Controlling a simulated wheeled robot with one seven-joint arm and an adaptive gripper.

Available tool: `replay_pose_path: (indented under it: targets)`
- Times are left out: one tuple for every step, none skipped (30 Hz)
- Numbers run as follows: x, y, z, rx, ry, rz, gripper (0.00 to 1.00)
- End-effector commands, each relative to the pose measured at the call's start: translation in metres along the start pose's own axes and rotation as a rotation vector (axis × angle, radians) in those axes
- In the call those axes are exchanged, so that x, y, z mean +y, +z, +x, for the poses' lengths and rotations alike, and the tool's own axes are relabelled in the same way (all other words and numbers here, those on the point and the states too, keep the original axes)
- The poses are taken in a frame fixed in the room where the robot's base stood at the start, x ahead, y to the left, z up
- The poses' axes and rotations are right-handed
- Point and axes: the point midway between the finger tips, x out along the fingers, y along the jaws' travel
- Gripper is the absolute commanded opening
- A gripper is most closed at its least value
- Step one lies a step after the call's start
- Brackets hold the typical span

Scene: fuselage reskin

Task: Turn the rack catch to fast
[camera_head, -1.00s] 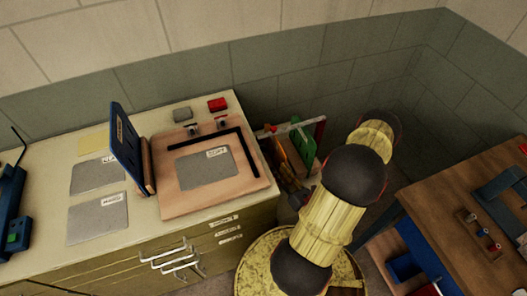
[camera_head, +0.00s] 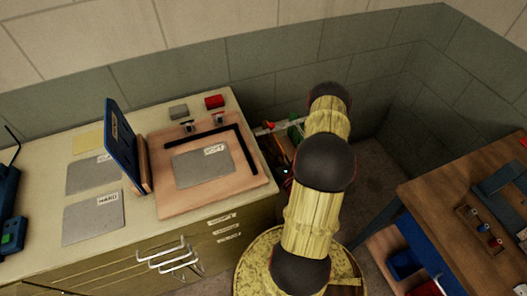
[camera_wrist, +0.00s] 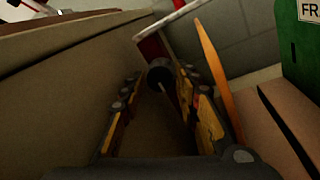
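My gripper (camera_wrist: 161,76) is open in the wrist view, one finger on each side of a dark round knob-like part (camera_wrist: 160,72). This part may be the rack catch; its setting cannot be read, and I cannot tell whether a finger touches it. The rack shows as a pale bar (camera_wrist: 178,12) and a red post (camera_wrist: 152,46) behind the fingers. In the head view the rack's pale bar (camera_head: 264,128) shows beside the counter, and my arm hides most of the rack and nearly all of my gripper.
A green panel (camera_wrist: 300,45) and an orange strip (camera_wrist: 215,70) stand right of the fingers. The counter's side (camera_wrist: 70,85) runs close along the left. In the head view the counter (camera_head: 145,222) is left and a wooden table (camera_head: 455,190) right.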

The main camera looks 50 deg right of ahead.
Motion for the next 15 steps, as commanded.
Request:
replay_pose_path:
  targets:
    - [0.0001,0.0000,0.0008,0.000,0.000,0.000,0.32]
    - [0.0000,0.0001,0.0010,0.000,0.000,0.000,0.32]
    - [0.0000,0.0001,0.0010,0.000,0.000,0.000,0.32]
    - [0.0000,0.0002,0.0010,0.000,0.000,0.000,0.32]
    - [0.0000,0.0002,0.0009,0.000,0.000,0.000,0.32]
    - [-0.0001,0.0002,0.0009,0.000,0.000,0.000,0.32]
    - [-0.0001,0.0002,0.0008,0.000,0.000,0.000,0.32]
    - [-0.0001,0.0002,0.0008,0.000,0.000,0.000,0.31]
    - [-0.0001,0.0002,0.0008,0.000,0.000,0.000,0.28]
    - [-0.0001,0.0002,0.0008,0.000,0.000,0.000,0.27]
    - [-0.0001,0.0002,0.0007,0.000,0.000,0.000,0.25]
    - [-0.0001,0.0002,0.0007,0.000,0.000,0.000,0.23]
    - [-0.0001,0.0002,0.0007,0.000,0.000,0.000,0.21]
    - [-0.0001,0.0002,0.0007,0.000,0.000,0.000,0.19]
    - [0.0000,0.0002,0.0007,0.000,0.000,0.000,0.17]
